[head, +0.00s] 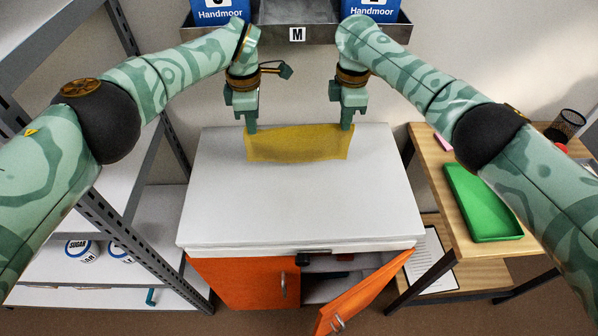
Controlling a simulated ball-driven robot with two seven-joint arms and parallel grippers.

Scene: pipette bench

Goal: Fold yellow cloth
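The yellow cloth (300,144) is stretched between my two grippers over the far part of the white cabinet top (290,205). My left gripper (251,129) is at its upper left corner and looks shut on it. My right gripper (347,127) is at its upper right corner and looks shut on it. The cloth spreads from the grippers toward the near side as a wide band with a slightly uneven lower edge. I cannot tell whether that lower edge touches the top.
The near part of the top is bare. An orange cabinet door (358,297) stands open below. A wooden table with a green tray (482,203) is at right, a metal shelf at left. A wall shelf marked M (297,34) holds blue bins (220,12).

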